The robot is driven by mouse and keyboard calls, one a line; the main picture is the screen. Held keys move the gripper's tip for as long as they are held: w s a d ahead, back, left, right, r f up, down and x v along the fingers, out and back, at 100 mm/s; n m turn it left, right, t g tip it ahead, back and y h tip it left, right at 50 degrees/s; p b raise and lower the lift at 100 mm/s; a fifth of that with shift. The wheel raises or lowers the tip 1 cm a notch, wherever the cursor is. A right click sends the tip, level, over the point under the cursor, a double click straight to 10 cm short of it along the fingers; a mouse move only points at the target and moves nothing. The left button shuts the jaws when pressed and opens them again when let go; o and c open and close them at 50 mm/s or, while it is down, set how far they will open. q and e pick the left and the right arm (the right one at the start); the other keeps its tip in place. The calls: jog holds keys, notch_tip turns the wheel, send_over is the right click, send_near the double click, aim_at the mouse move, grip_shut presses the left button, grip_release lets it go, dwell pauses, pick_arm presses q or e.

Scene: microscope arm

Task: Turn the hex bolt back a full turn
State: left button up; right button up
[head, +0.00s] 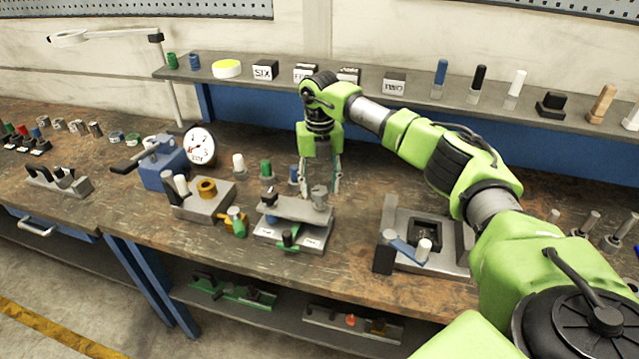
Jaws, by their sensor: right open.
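My right gripper (321,188) reaches in from the right and points down over the middle of the bench. Its fingers are apart, so it is open. A grey upright piece (319,198), which looks like the hex bolt, stands at the back right of a grey metal fixture (290,208). The fingertips are close to it, one on each side in the picture. I cannot tell whether they touch it, or whether it is level with them. My left gripper is out of view.
A grey block with a brass nut (207,188), a blue vise (158,165) and a dial gauge (200,146) stand to the left. A grey fixture with a blue lever (404,249) stands to the right. A shelf (420,104) with blocks and pegs runs behind.

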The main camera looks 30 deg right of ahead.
jog(key=shift+f, duration=0.5)
jog(key=c, duration=1.1)
jog(key=shift+n, duration=0.3)
